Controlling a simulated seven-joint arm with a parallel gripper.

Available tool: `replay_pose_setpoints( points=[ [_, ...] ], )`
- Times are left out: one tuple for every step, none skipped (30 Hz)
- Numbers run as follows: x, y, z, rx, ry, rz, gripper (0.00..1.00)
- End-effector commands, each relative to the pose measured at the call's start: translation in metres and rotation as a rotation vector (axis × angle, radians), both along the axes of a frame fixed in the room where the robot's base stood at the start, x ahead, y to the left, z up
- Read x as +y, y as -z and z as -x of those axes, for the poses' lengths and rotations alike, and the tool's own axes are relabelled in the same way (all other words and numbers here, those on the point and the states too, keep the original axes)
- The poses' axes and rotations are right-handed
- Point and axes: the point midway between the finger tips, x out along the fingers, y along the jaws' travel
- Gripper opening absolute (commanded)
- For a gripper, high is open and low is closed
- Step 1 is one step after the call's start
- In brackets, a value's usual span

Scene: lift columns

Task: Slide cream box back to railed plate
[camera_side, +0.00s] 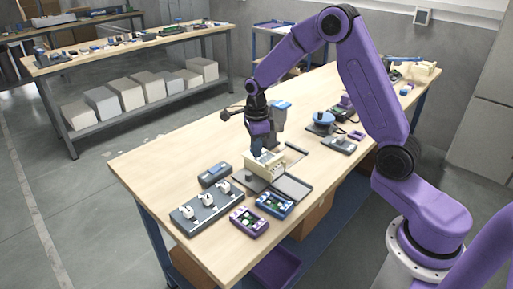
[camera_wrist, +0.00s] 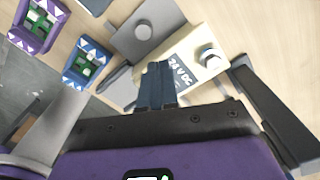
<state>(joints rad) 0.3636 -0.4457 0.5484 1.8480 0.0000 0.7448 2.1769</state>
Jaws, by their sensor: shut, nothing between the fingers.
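The cream box (camera_wrist: 205,68) carries a dark label reading "24V DC" and a round knob, in the wrist view. In the side view the cream box (camera_side: 258,167) stands on the table below my gripper. My gripper (camera_wrist: 157,70) is shut and empty, with its dark blue fingertips at the label side of the box; I cannot tell whether they touch it. In the side view my gripper (camera_side: 260,150) points down and partly hides the box. A grey plate (camera_wrist: 130,40) with a round fitting lies beside the box, apparently the railed plate; the side view shows grey plate (camera_side: 254,184) in front of the box.
A dark flat panel (camera_side: 292,187) lies right of the plate. A blue module (camera_side: 275,205), a purple module (camera_side: 248,222), a grey strip with white pieces (camera_side: 207,208) and a dark grey box (camera_side: 215,174) are nearby. The table's left end is clear.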

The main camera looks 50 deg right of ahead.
Motion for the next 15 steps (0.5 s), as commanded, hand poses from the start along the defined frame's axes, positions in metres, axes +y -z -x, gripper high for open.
replay_pose_setpoints(
  points=[
    [-0.001,0.001,0.000,0.000,0.005,0.000,0.00],
    [-0.001,0.002,0.000,0.001,0.005,-0.001,0.00],
    [0.000,0.002,0.000,0.001,0.004,0.000,0.00],
    [0.000,0.003,0.000,0.001,0.004,0.000,0.00],
    [0.000,0.004,0.000,0.002,0.003,0.000,0.00],
    [0.000,0.006,0.000,0.002,0.003,0.000,0.00],
    [0.000,0.007,0.000,0.002,0.002,0.000,0.00],
    [0.000,0.008,0.000,0.001,0.002,0.000,0.00],
    [0.000,0.010,0.000,0.001,0.002,0.000,0.00],
    [-0.001,0.011,0.000,0.001,0.002,-0.001,0.00],
    [-0.001,0.012,0.000,0.001,0.002,0.000,0.00],
    [-0.001,0.014,0.000,0.001,0.002,0.000,0.00],
    [-0.001,0.015,0.000,0.002,0.002,0.000,0.00],
    [-0.001,0.017,0.000,0.002,0.002,0.000,0.00],
    [-0.001,0.019,0.000,0.002,0.001,0.000,0.00]
  ],
)
